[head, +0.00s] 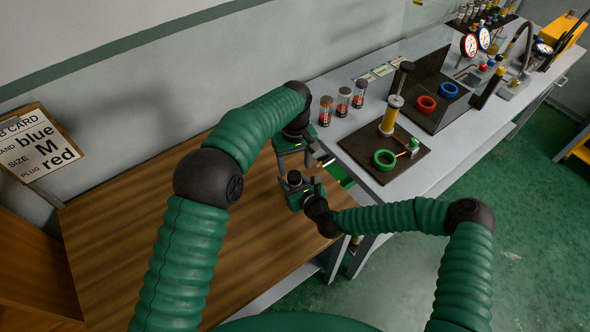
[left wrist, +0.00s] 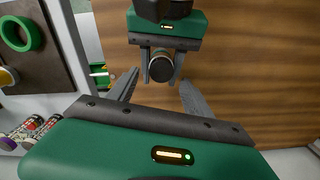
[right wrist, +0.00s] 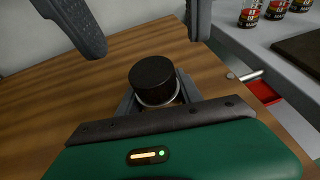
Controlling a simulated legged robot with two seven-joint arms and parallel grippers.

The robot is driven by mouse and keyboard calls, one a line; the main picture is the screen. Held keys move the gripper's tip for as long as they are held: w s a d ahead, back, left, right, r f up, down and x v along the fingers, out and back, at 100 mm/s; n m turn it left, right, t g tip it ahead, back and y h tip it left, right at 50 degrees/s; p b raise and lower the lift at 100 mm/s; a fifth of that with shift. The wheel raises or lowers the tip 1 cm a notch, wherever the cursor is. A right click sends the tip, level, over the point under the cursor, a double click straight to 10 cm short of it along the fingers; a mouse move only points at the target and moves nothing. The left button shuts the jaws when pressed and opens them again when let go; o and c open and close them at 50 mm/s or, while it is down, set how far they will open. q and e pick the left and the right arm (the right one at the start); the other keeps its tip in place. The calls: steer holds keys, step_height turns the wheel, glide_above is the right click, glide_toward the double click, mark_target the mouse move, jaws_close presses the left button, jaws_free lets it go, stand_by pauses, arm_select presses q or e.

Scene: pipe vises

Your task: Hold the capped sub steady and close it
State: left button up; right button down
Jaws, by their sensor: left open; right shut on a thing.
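The capped sub shows in the right wrist view as a short cylinder with a black cap (right wrist: 152,74) and a pale metal rim below it. My right gripper (right wrist: 155,100) is shut on it, cap facing up, above the brown wooden surface. The cap also shows in the left wrist view (left wrist: 161,68) and the head view (head: 294,177). My left gripper (left wrist: 157,86) is open and empty, its two fingers apart and pointing toward the cap without touching it. In the right wrist view its fingers stand beyond the cap on either side.
The brown wooden top (head: 235,235) below is clear. The grey bench (head: 345,125) on the right carries several small cans, a dark mat with a yellow pump-like post (head: 389,120) and a green ring (head: 384,160). A card (head: 40,147) reads blue, M, red.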

arm_select(q)
steer(key=shift+r, duration=0.25)
steer(key=o, duration=0.5)
steer(key=shift+o, duration=0.2)
arm_select(e)
steer(key=c, duration=0.7)
jaws_free()
arm_select(q)
step_height(320, 180, up, 12)
steer(key=shift+d+f, duration=0.1)
steer(key=shift+f+b, duration=0.65)
arm_select(e)
steer(key=v, duration=1.6)
steer(key=shift+s+d, duration=0.25)
steer(key=shift+d, duration=0.1)
